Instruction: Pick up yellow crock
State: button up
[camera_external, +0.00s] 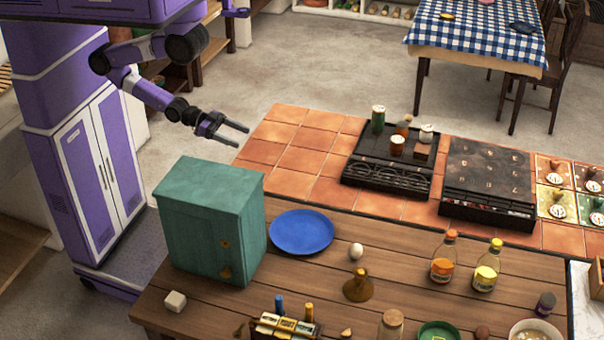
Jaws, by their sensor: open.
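My gripper (243,136) is open and empty. It hangs in the air left of the terracotta tiles, above and behind the teal cabinet, with its fingers pointing right. I cannot clearly pick out a yellow crock. A small mustard-yellow vessel (358,287) with a narrow top stands upright on the wooden counter, right of the blue plate, well apart from my gripper. Its exact shape is too small to tell. A tan jar with a pale lid (391,326) stands near the front edge of the view, partly cut off.
A teal cabinet (210,222) stands tall at the counter's left, beside a flat blue plate (301,232). Two bottles, one orange-labelled (443,260) and one yellow-labelled (487,268), stand to the right. The left tiles (290,150) are clear.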

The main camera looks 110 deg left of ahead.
jog(key=w+d+r+m+h+p, duration=0.2)
jog(key=w+d+h+p, duration=0.1)
jog(key=d, duration=0.4)
jog(key=w+d+r+m+h+p, duration=0.2)
jog(key=w+d+h+p, duration=0.15)
jog(key=d, duration=0.35)
jog(key=s+d+f+m+g+h, duration=0.1)
jog(key=d+f, duration=0.1)
jog(key=d, duration=0.1)
jog(key=d+f+m+g+p, duration=0.1)
jog(key=d+f+g, duration=0.1)
jog(key=d, duration=0.2)
jog(key=s+d+f+m+g+h, duration=0.1)
jog(key=d+f+m, duration=0.1)
jog(key=d, duration=0.2)
jog(key=shift+s+d+f+g+h+p, duration=0.2)
jog(key=shift+s+f+g+h+p, duration=0.1)
jog(key=shift+s+f+h+p, duration=0.05)
jog(key=shift+w+d+f, duration=0.15)
jog(key=shift+w, duration=0.05)
jog(key=shift+p+x, duration=0.85)
jog(key=shift+x, duration=2.65)
jog(key=shift+w, duration=0.1)
